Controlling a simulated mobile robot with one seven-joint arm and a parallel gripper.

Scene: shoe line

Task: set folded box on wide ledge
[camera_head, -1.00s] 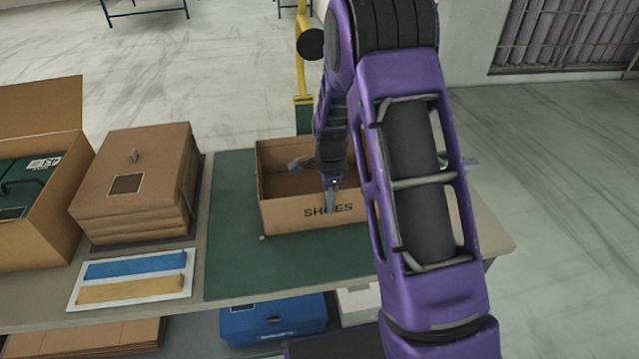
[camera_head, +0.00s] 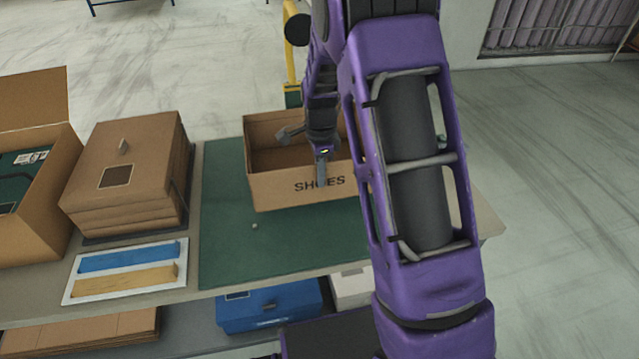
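The folded box (camera_head: 275,193) is an open brown carton with "SHOES" on its front wall, above the green mat (camera_head: 225,258). It looks slightly raised off the mat. My gripper (camera_head: 322,165) reaches down at its front wall, with a dark finger in front of the lettering. It appears shut on that wall; the inner finger is hard to make out. My purple arm hides the box's right end. A wide lower ledge (camera_head: 185,330) runs under the table, partly seen; I cannot tell if it is the task's ledge.
A stack of brown boxes (camera_head: 125,185) and an open carton (camera_head: 40,215) stand at left. A white tray (camera_head: 72,292) holds a blue and a yellow bar. A blue box (camera_head: 268,308), a white box (camera_head: 350,288) and flat cardboard (camera_head: 85,333) lie below.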

